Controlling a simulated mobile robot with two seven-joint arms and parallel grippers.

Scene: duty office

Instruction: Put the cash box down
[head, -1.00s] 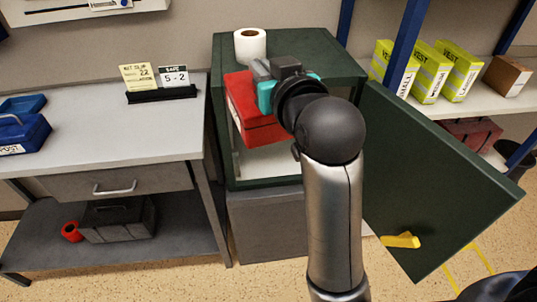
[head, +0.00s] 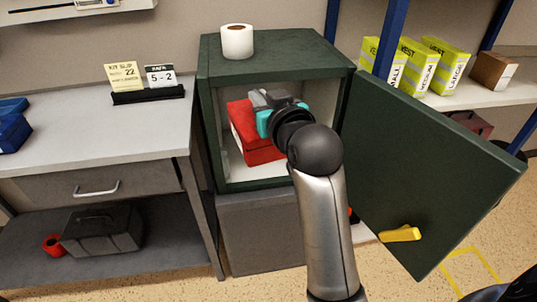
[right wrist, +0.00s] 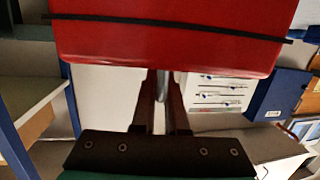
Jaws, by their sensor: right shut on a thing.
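The red cash box (head: 262,150) is in the opening of the dark green safe (head: 280,50), below its roof and above or on its pale floor. I cannot tell whether its underside touches the floor. My right gripper (head: 268,103) is shut on the box at its top, and the arm partly hides the box's right side. In the right wrist view the red box (right wrist: 170,40) fills the top, with a dark band across it, and the gripper fingers (right wrist: 162,90) reach up to it. My left gripper is not in view.
The safe's door (head: 430,165) stands wide open to the right, with a yellow handle (head: 400,234). A paper roll (head: 237,41) stands on the safe. A grey desk (head: 90,135) is at the left, with a dark case (head: 103,232) on its lower shelf. Vest boxes (head: 412,65) stand on the right shelf.

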